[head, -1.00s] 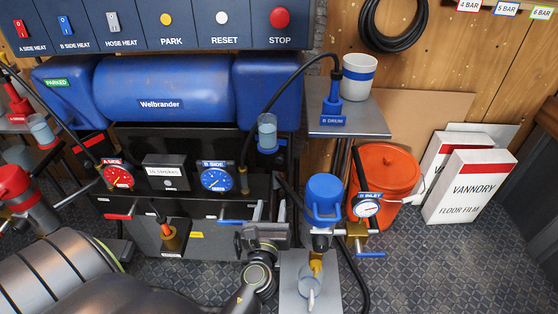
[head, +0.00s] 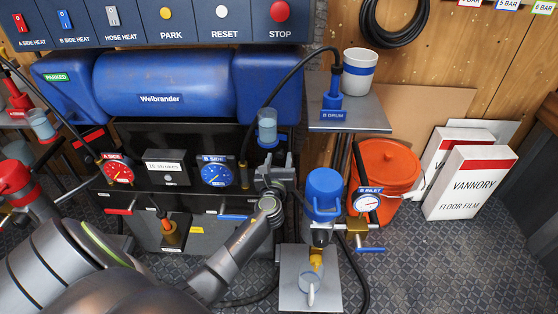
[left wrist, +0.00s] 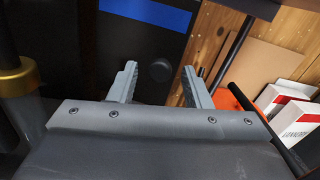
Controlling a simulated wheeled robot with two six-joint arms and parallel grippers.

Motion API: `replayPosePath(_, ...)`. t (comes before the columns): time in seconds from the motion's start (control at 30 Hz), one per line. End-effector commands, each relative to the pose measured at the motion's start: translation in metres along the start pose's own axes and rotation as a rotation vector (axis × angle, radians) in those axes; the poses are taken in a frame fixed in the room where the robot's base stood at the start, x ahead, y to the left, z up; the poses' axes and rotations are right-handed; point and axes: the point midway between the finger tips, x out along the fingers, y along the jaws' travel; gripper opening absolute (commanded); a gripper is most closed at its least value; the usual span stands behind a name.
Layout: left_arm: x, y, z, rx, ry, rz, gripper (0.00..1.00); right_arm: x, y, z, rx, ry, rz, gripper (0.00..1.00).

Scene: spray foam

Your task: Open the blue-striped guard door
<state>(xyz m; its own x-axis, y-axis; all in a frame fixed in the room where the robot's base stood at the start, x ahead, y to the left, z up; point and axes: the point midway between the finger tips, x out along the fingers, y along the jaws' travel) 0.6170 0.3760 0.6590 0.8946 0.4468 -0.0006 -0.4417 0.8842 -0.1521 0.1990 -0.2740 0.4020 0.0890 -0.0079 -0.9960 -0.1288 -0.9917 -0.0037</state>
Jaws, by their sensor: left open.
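The guard door is a dark panel with a blue stripe (left wrist: 148,12) across it in the left wrist view. A round dark knob (left wrist: 160,71) stands out from the panel below the stripe. My left gripper (left wrist: 158,80) is open, with one finger on each side of the knob in that picture. I cannot tell whether the fingers are level with the knob in depth. In the head view my left gripper (head: 275,165) is in front of the machine's right end and hides most of the door. My right gripper is not in view.
The B side gauge (head: 217,174) is left of the gripper. A blue-topped pump (head: 323,190) and an inlet gauge (head: 366,200) stand to its right. A black hose (head: 272,88) arches above. An orange bucket (head: 389,170) is farther right.

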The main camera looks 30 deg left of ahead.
Motion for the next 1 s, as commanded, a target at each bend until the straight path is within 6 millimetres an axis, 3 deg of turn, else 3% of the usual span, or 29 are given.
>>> replayPosePath(0.37,0.0055,0.0001,0.0005,-0.001,0.000,0.000,0.43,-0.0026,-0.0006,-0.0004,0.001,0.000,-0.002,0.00)
replayPosePath(0.7,0.0052,0.0002,0.0004,-0.001,0.000,0.000,0.00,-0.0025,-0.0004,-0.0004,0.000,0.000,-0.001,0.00)
replayPosePath(1.0,0.0030,0.0035,0.0017,0.002,0.003,-0.025,0.00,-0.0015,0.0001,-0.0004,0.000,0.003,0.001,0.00)
